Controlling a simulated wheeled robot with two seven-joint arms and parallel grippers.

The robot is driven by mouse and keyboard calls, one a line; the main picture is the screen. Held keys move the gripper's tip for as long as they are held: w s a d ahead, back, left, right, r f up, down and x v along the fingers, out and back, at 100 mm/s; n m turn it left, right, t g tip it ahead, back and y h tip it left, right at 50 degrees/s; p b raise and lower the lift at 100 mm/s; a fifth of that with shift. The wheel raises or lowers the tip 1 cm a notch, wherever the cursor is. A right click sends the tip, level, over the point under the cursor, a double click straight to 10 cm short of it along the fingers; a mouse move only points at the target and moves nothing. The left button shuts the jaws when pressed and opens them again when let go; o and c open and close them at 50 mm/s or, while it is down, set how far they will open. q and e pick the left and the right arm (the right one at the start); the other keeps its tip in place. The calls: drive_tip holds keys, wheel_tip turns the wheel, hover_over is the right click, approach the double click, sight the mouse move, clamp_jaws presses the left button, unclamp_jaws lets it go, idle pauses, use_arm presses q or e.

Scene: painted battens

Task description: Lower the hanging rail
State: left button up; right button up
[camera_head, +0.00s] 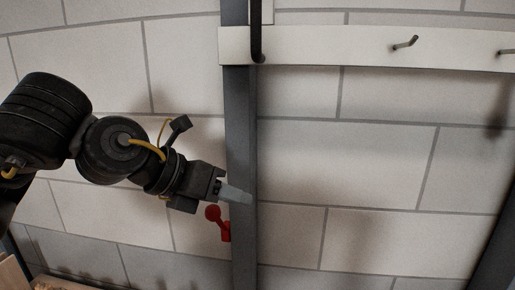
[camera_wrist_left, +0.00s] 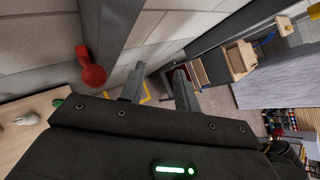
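The white rail (camera_head: 330,48) runs across the top of the head view, in front of a dark upright post (camera_head: 243,130). Dark hooks stick out of it, one (camera_head: 405,43) near the middle right. A red lever with a round knob (camera_head: 213,213) sits low at the post; it also shows in the left wrist view (camera_wrist_left: 92,72), left of the fingers. My left gripper (camera_head: 238,195) is just above the red lever, in front of the post and well below the rail. In the wrist view its fingers (camera_wrist_left: 159,72) are apart with nothing between them. My right gripper is out of view.
A pale block wall (camera_head: 340,160) stands behind the post. A second dark post (camera_head: 495,235) is at the right edge. In the wrist view, a wooden surface (camera_wrist_left: 30,128) lies at the left, and wooden boxes (camera_wrist_left: 238,60) are at the upper right.

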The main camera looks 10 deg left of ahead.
use_arm(q)
wheel_tip(320, 180, up, 16)
drive_tip(key=s+a+r+t, duration=0.1)
drive_tip(key=s+t, duration=0.1)
drive_tip(key=t, duration=0.2)
drive_tip(key=m+t+h, duration=0.2)
drive_tip(key=t, duration=0.2)
approach(252, 3)
drive_tip(key=x, duration=1)
drive_tip(key=shift+w+d, duration=0.2)
drive_tip(key=shift+w, duration=0.15)
clamp_jaws()
